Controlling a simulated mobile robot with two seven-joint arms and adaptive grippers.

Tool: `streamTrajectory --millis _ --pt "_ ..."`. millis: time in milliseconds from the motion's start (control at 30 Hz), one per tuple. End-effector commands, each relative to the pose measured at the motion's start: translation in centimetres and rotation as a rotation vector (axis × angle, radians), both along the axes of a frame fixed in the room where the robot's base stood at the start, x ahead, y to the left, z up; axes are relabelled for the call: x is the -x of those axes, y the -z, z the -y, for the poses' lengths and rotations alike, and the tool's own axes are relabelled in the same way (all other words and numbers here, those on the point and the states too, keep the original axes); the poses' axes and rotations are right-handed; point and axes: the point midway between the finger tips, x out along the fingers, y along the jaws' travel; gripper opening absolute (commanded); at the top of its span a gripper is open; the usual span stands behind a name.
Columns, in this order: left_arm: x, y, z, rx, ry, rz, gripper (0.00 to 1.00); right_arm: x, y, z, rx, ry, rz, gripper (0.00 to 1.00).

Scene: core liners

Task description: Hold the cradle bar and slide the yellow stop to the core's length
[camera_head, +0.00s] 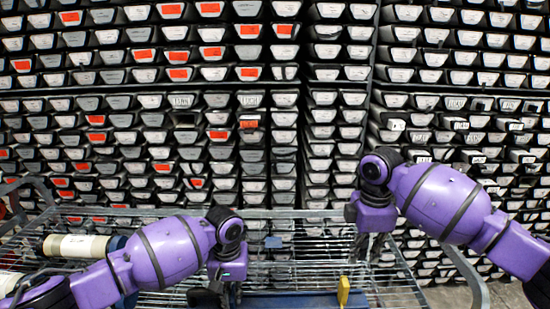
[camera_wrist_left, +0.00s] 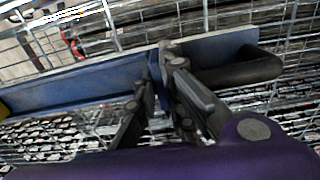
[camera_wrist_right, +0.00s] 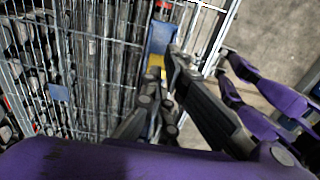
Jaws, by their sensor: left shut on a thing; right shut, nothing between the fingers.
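The blue cradle bar (camera_head: 300,301) lies along the bottom of the head view, on the wire rack. It crosses the left wrist view (camera_wrist_left: 75,85). My left gripper (camera_wrist_left: 155,85) is shut on the bar, near its end with a black cylindrical part. The yellow stop (camera_head: 343,291) stands upright on the bar, to the right of my left gripper. In the right wrist view the yellow stop (camera_wrist_right: 155,66) is partly hidden behind the fingers. My right gripper (camera_head: 368,246) is shut and empty, above the rack and apart from the stop.
A pale core-like cylinder (camera_head: 75,246) with dark ends lies at the left of the wire rack (camera_head: 285,272). A small blue piece (camera_head: 272,242) is on the rack's far side. Stacked core trays (camera_head: 215,130), some with red labels, fill the back.

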Motion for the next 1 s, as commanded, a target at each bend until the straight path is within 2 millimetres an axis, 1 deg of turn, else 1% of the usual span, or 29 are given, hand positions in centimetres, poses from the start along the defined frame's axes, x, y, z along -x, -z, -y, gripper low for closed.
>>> streamTrajectory --millis 33,1000 --pt "0.5 1.1 -0.6 -0.015 -0.002 -0.018 0.00 0.1 0.6 0.0 0.000 0.000 -0.006 0.00" --pt "0.5 1.1 -0.8 -0.017 -0.005 -0.015 0.00 0.1 4.5 0.0 0.000 -0.001 -0.005 0.00"
